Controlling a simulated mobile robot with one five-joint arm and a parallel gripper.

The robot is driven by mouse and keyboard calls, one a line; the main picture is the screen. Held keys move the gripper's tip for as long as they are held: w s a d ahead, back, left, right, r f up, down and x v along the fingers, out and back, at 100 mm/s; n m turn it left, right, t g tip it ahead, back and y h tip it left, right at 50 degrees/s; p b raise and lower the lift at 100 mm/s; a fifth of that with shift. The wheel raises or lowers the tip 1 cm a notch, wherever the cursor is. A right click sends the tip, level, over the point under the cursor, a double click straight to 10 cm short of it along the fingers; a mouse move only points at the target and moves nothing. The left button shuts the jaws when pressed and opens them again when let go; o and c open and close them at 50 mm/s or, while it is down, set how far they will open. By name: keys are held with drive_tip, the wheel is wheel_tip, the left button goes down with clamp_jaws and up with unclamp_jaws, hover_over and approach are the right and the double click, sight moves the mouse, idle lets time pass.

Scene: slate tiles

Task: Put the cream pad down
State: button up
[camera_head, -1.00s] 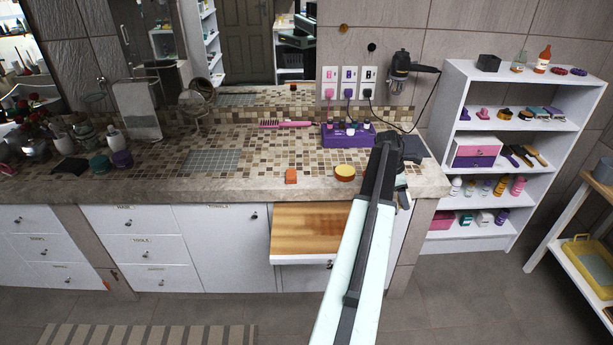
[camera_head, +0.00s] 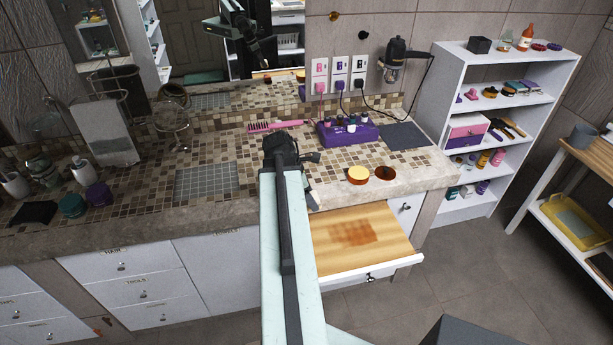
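I cannot pick out a cream pad for certain. My gripper (camera_head: 281,152) is dark and seen from behind over the counter, left of the purple power strip. My arm hides its fingertips and anything between them, so I cannot tell whether it is open or holds something. A round jar with a yellow top (camera_head: 358,175) stands on the counter's front right, beside a dark brown round jar (camera_head: 385,173).
An open drawer with a wooden top (camera_head: 385,250) juts out below the counter; a reddish patch shows on it. The purple power strip (camera_head: 347,133), pink comb (camera_head: 275,125) and grey mat (camera_head: 404,136) lie behind. A gridded patch (camera_head: 207,182) on the left is clear.

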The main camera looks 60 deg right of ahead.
drive_tip(key=shift+w+a, duration=0.3)
drive_tip(key=shift+w, duration=0.3)
drive_tip(key=b, duration=0.2)
approach(330, 184)
drive_tip(key=shift+s+a+f, duration=0.15)
drive_tip(key=shift+s+f, duration=0.65)
drive_tip(key=shift+f, duration=0.15)
drive_tip(key=shift+s+d, duration=0.15)
drive_tip(key=shift+d, duration=0.8)
wheel_tip(330, 184, down, 4)
drive_tip(key=b, duration=0.3)
drive_tip(key=shift+a+b, duration=0.1)
drive_tip(key=shift+b, duration=0.2)
drive_tip(key=o, duration=1.2)
drive_tip(key=shift+r, duration=0.1)
